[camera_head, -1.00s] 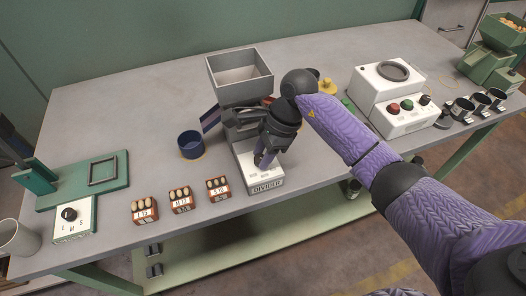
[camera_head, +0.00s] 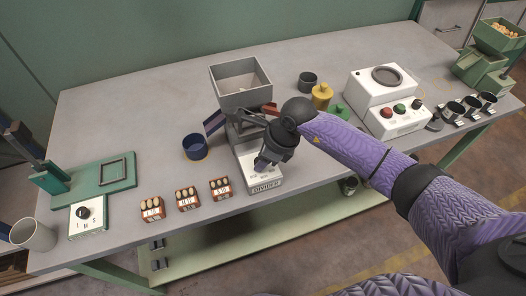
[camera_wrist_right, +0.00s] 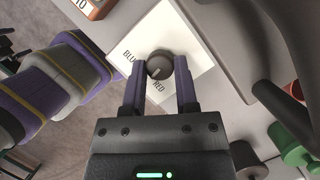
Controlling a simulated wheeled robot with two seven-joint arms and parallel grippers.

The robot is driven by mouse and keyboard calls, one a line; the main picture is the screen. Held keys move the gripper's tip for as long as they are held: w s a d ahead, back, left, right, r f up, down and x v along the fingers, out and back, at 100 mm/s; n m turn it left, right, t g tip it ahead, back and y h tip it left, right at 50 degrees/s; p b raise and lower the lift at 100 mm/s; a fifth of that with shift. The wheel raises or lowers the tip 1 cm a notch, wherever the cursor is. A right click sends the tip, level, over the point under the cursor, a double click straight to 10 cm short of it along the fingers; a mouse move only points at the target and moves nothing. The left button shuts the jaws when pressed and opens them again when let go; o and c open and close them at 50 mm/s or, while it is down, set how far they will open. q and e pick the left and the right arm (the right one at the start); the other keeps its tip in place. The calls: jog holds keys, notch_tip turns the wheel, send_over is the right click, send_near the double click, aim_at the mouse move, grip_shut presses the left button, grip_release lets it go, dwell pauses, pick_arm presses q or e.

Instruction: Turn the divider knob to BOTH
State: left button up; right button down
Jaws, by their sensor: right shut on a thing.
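The divider's white base (camera_head: 245,163) stands at the table's front edge under a grey hopper (camera_head: 241,80). Its dark round knob (camera_wrist_right: 160,65) shows in the right wrist view, on a white plate with BLUE printed at its left and RED below right. My right gripper (camera_wrist_right: 160,85) has one finger on each side of the knob and is shut on it. In the head view the right gripper (camera_head: 265,160) comes down over the base and hides the knob. I cannot surely read the knob's pointer, and no BOTH label is legible.
A blue cup (camera_head: 194,147) stands left of the divider. Several small labelled egg-like trays, one of them here (camera_head: 188,200), line the front edge. A yellow weight (camera_head: 322,96) and a white machine (camera_head: 390,100) are at the right. The table behind the blue cup is clear.

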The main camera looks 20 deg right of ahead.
jog(key=shift+r+m+t+p, duration=0.1)
jog(key=shift+m+t+p, duration=0.2)
jog(key=shift+m+p, duration=0.55)
jog(key=shift+m, duration=0.25)
jog(key=c, duration=0.7)
grip_release()
jog(key=shift+o, duration=0.2)
jog(key=p+v, duration=0.2)
jog(key=v, duration=0.8)
jog(key=shift+a+p, duration=0.25)
jog(key=shift+p, duration=0.1)
jog(key=shift+s, duration=0.1)
